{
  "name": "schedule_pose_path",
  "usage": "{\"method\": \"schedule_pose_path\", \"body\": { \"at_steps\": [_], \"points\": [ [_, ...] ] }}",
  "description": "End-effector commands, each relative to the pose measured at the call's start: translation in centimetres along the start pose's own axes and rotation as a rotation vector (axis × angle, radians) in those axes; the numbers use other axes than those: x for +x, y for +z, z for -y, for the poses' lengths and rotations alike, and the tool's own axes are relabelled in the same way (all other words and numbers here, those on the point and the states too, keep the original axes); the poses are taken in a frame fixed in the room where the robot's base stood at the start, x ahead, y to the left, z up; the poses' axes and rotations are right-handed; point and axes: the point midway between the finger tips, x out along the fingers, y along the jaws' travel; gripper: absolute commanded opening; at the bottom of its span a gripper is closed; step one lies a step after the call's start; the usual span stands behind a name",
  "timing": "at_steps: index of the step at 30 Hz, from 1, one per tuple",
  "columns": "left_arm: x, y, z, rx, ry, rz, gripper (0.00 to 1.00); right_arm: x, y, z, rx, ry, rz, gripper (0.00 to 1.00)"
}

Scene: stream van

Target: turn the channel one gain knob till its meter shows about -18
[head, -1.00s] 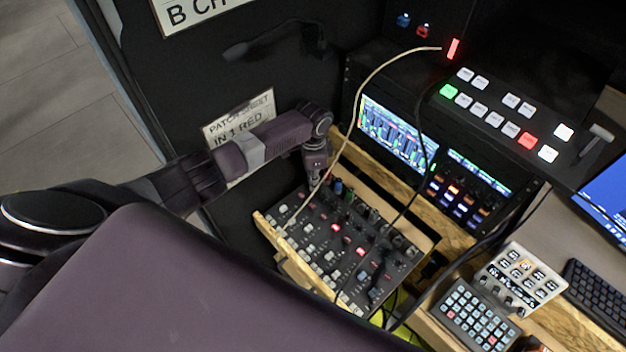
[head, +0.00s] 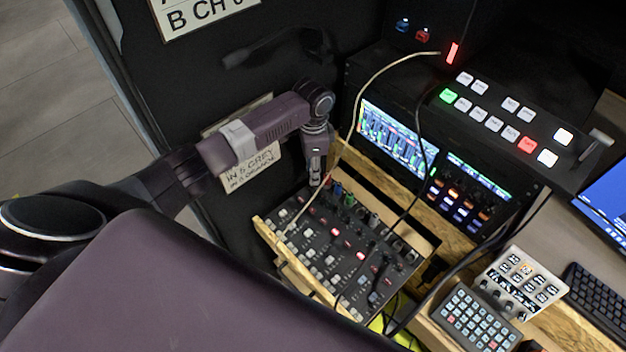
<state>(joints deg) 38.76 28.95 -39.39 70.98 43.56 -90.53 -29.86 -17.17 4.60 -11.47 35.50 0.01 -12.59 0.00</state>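The audio mixer (head: 318,262) is a black panel in a wooden frame, with rows of knobs and lit red and white buttons. Its top-row knobs (head: 338,189) lie along the far edge; I cannot tell which one is channel one gain. My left gripper (head: 316,182) points down at the mixer's far left corner, close to the knobs. Its fingers are too small to tell open from shut, or whether they touch a knob. A lit screen (head: 397,138) behind the mixer shows bar meters, too small to read. My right gripper is not in view.
A pale cable (head: 352,120) arches over the mixer beside my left gripper, and a black cable (head: 413,180) crosses its right side. A video switcher (head: 505,125) stands behind. Keypads (head: 478,318) lie at right. A paper patch sheet (head: 252,168) hangs behind my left arm.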

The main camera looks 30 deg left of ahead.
Motion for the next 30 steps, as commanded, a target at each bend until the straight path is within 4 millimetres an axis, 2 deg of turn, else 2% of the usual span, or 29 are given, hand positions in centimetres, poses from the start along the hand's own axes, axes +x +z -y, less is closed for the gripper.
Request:
{"method": "schedule_pose_path", "body": {
  "at_steps": [3,9,30],
  "points": [
    [-2.3,0.0,0.0,0.002,-0.001,-0.002,0.29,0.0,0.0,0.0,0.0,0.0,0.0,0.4],
    [-4.3,0.0,0.0,0.0,0.0,0.0,0.29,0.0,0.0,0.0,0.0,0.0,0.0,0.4],
    [-4.6,0.0,-0.1,0.001,0.001,0.001,0.29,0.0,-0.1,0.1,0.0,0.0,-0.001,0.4]
  ]
}}
